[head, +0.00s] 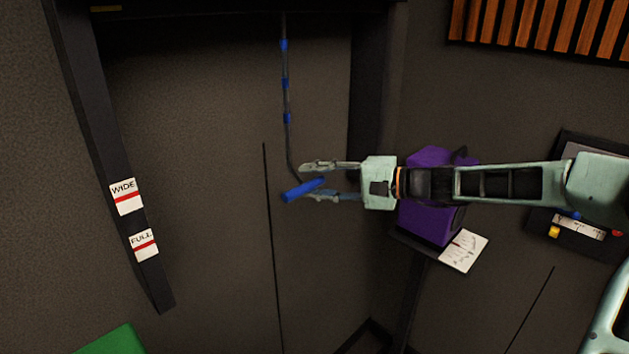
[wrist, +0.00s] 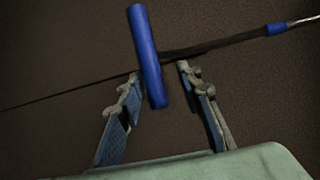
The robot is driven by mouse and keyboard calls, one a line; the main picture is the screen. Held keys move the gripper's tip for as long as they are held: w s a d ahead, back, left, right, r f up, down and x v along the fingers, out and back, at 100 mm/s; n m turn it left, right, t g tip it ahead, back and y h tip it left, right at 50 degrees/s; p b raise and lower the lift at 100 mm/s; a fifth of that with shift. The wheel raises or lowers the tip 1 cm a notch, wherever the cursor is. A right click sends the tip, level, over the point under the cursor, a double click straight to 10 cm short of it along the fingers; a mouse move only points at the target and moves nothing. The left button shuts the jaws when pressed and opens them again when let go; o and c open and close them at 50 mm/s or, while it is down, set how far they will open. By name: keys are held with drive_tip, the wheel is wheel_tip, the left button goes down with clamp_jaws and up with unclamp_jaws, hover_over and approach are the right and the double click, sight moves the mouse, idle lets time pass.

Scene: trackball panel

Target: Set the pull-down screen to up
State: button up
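The blue handle (head: 304,189) hangs at the end of a dark pull cord (head: 286,100) with several blue bands; the cord runs up to the dark bar at the top. The handle is tilted. My gripper (head: 310,181) is at the handle, fingers apart. In the wrist view the handle (wrist: 146,50) has its near end between my open fingers (wrist: 160,80) and its far end beyond the fingertips. It looks close to the left finger; I cannot tell if they touch. The cord slants off to the right there. I cannot make out a screen sheet.
A dark post at the left carries the labels WIDE (head: 126,196) and FULL (head: 143,244). A purple box (head: 430,222) on a stand is behind my arm. A control panel (head: 580,232) is at the right, a green object (head: 112,341) at the lower left.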

drive_tip(key=v, duration=1.2)
